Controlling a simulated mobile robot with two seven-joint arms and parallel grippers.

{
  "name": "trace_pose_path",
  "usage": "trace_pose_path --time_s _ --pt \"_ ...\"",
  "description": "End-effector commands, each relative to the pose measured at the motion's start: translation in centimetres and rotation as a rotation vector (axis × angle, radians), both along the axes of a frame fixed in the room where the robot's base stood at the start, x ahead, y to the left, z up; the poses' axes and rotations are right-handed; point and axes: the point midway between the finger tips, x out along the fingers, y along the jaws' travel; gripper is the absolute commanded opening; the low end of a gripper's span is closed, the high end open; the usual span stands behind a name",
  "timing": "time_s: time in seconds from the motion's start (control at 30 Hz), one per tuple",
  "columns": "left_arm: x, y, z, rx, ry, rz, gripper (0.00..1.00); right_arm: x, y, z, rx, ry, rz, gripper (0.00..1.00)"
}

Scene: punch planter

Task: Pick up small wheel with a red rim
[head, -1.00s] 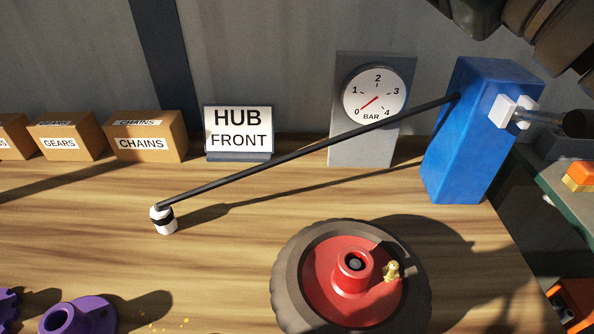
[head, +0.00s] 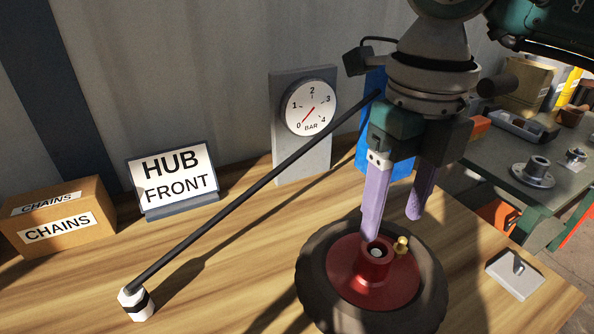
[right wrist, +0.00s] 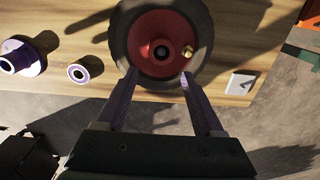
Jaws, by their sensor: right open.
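The small wheel (head: 314,268) has a dark tyre, a red rim (head: 345,278) with a raised hub, and a brass valve (head: 402,246). It lies flat on the wooden bench in the head view. My right gripper (head: 394,228) is above the wheel's far side, its two purple fingers apart and pointing down, with nothing between them. In the right wrist view the wheel (right wrist: 204,45) is beyond the fingertips (right wrist: 158,76), with the red hub centred between them. I cannot tell whether the fingertips touch the wheel. My left gripper is not in view.
A gauge (head: 310,108), a HUB FRONT sign (head: 175,180) and a CHAINS box (head: 58,222) stand at the back. A grey plate (head: 516,274) lies right of the wheel.

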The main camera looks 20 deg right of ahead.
Motion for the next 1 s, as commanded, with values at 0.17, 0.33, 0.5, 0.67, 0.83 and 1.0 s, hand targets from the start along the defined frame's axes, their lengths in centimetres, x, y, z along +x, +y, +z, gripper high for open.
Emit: trace_pose_path --time_s 0.17,0.33,0.5,0.67,0.83,1.0 --pt "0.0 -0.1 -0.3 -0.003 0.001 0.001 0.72 0.1 0.1 -1.8 0.003 0.0 0.003 0.69" --pt "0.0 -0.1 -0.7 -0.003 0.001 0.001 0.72 0.9 0.0 -4.2 0.004 0.002 0.001 0.69" --pt "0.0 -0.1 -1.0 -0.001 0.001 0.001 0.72 1.1 -0.1 -6.4 0.004 0.0 0.003 0.69" --pt "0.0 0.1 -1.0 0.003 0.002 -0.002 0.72 1.1 -0.1 -6.8 0.005 -0.002 0.004 0.69" --pt "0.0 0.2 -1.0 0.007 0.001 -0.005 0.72 1.1 -0.1 -6.8 0.005 -0.002 0.004 0.65" --pt "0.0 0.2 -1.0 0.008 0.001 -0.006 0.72 1.1 -0.1 -6.8 0.005 -0.002 0.004 0.46"
